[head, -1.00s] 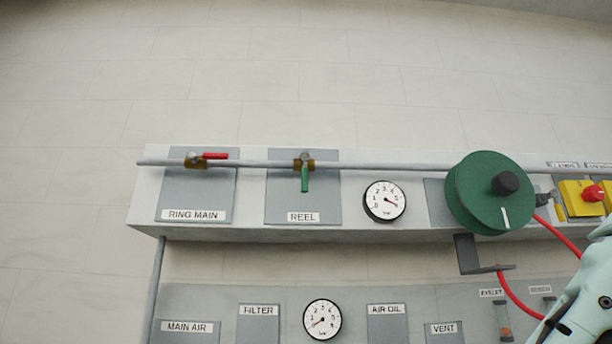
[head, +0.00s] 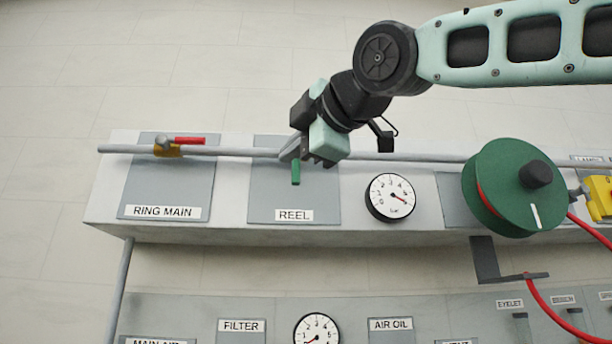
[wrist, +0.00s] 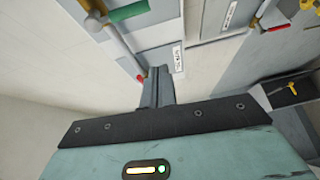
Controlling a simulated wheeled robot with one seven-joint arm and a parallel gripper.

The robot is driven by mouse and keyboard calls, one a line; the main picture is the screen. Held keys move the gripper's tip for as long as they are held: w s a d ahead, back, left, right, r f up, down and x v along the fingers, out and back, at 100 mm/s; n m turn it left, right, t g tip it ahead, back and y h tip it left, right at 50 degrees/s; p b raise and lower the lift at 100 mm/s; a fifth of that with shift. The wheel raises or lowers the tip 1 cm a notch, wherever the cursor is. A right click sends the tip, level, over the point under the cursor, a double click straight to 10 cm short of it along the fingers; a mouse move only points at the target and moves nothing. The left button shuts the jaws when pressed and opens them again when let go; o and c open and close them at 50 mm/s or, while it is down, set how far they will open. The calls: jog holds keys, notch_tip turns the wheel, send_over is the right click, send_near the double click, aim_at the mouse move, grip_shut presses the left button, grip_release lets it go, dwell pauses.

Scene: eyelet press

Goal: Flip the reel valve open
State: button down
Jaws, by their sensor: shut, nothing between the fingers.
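The reel valve's green lever (head: 296,173) hangs straight down, across the grey pipe, above the REEL label (head: 293,216). My gripper (head: 290,150) is in front of the valve in the head view and hides its body and the lever's top. In the wrist view my gripper's fingers (wrist: 157,80) are shut with nothing between them. There the green lever (wrist: 128,11) and the brass valve body (wrist: 93,23) show at the upper left, apart from the fingers. I cannot tell the exact depth between fingertips and lever from the head view.
The ring main valve's red lever (head: 190,141) lies along the pipe at left; its red also shows in the wrist view (wrist: 140,78). A pressure gauge (head: 390,198) and a green hose reel (head: 500,190) are on the right. The wall above the pipe is bare.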

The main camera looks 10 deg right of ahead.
aim_at(296, 162)
jog(key=shift+d+r+t, duration=0.15)
jog(key=shift+d+r, duration=0.15)
jog(key=shift+r, duration=0.3)
jog(key=shift+d+r+t, duration=0.15)
jog(key=shift+d+r, duration=0.1)
jog(key=shift+r, duration=0.3)
jog(key=w+p, duration=0.6)
jog(key=w, duration=0.3)
jog(key=shift+w+a+p, duration=0.2)
jog(key=shift+a+p, duration=0.1)
jog(key=shift+a, duration=0.15)
jog(key=shift+f, duration=0.1)
jog(key=shift+a, duration=0.1)
